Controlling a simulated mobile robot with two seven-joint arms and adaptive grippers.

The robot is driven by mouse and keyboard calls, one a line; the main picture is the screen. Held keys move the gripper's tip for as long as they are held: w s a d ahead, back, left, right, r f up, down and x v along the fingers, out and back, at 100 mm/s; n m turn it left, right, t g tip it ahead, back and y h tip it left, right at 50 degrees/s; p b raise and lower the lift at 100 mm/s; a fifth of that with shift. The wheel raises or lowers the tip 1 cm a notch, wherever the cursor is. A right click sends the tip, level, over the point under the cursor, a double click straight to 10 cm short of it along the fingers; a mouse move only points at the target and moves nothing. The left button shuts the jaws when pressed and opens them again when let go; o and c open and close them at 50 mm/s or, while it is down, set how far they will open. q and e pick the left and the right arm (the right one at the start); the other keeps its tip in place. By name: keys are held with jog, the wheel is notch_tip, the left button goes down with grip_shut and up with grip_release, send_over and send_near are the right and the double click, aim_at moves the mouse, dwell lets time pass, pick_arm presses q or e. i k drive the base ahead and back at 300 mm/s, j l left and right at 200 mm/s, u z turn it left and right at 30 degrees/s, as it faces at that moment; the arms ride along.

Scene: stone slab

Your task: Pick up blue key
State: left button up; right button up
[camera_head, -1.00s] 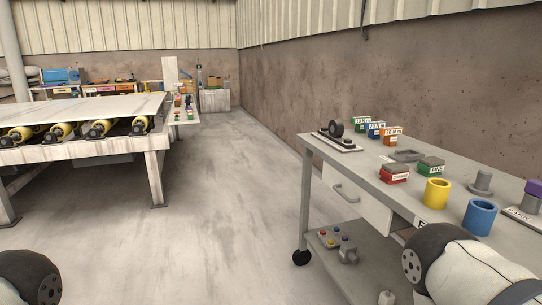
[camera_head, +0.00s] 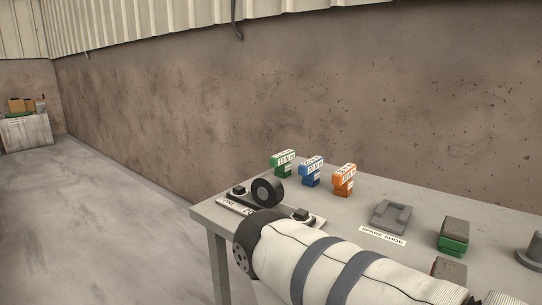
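The blue key (camera_head: 311,172) is a small upright blue block with a white label on its upper part. It stands near the far edge of the grey table top (camera_head: 425,188). A matching green block (camera_head: 283,163) stands just left of it and an orange one (camera_head: 344,180) just right of it, with small gaps between. One of my arms crosses the lower middle of the view, in front of part of the table. Neither of my grippers shows, and nothing touches the blue key.
A black wheel (camera_head: 268,192) on a dark bar and light plate sits at the table's left end. A grey shoe (camera_head: 391,216) lies behind a "SPARE SHOE" label. A green-based block (camera_head: 453,236) stands further right. A brown wall rises behind; open floor is left.

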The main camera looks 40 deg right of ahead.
aim_at(309, 171)
jog(key=i, duration=1.25)
jog(key=i+j+z, duration=0.1)
jog(key=i, duration=1.1)
